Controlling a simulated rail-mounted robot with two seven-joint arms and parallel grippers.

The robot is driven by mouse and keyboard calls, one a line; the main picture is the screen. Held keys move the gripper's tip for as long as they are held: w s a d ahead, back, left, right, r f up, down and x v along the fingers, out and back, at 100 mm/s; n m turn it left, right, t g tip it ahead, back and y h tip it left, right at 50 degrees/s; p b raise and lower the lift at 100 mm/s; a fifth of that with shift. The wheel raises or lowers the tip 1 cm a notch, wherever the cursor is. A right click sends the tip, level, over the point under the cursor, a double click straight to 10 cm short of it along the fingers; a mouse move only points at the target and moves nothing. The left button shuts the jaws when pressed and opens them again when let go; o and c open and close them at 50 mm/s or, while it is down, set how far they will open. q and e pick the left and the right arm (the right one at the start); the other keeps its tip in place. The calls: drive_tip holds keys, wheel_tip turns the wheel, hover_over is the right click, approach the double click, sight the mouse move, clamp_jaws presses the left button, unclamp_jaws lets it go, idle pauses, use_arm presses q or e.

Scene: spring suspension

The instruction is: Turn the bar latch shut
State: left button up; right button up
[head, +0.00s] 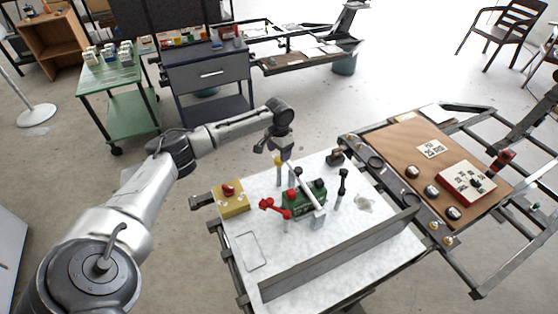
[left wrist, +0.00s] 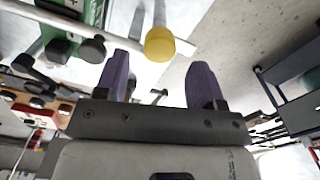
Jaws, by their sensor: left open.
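A green block (head: 305,205) with black knobs stands on the white tabletop, and a long pale bar (head: 308,190) lies across it. The bar shows at the upper left in the left wrist view (left wrist: 40,18). A yellow-capped post (head: 279,161) stands by the bar's far end. My left gripper (head: 276,150) is open, just above and beside that cap. In the left wrist view the yellow cap (left wrist: 159,44) appears between the two purple fingertips, with no contact visible. I cannot tell which part is the latch's pivot. My right gripper is not in view.
A red-handled clamp (head: 275,208) sits left of the block, and a yellow box with a red button (head: 231,198) farther left. A black-knobbed post (head: 341,185) stands to the right. A long grey rail (head: 335,253) crosses the table's near side. The tabletop's front left is mostly clear.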

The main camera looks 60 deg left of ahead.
sight(279, 159)
use_arm(q)
drive_tip(key=shift+f+b, duration=0.4)
drive_tip(key=shift+f, duration=1.3)
drive_tip(key=shift+c, duration=0.4)
